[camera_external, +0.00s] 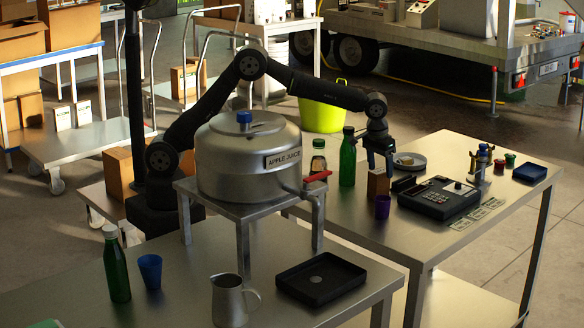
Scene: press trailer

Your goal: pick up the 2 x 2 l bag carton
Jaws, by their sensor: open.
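A small brown carton (378,184) stands upright on the right metal table (440,160), behind a purple cup. No lettering on it is readable, so I cannot confirm it is the 2 x 2 l bag carton. My gripper (378,165) points down just above this carton, open, with its fingers near the carton's top. I cannot tell whether they touch it.

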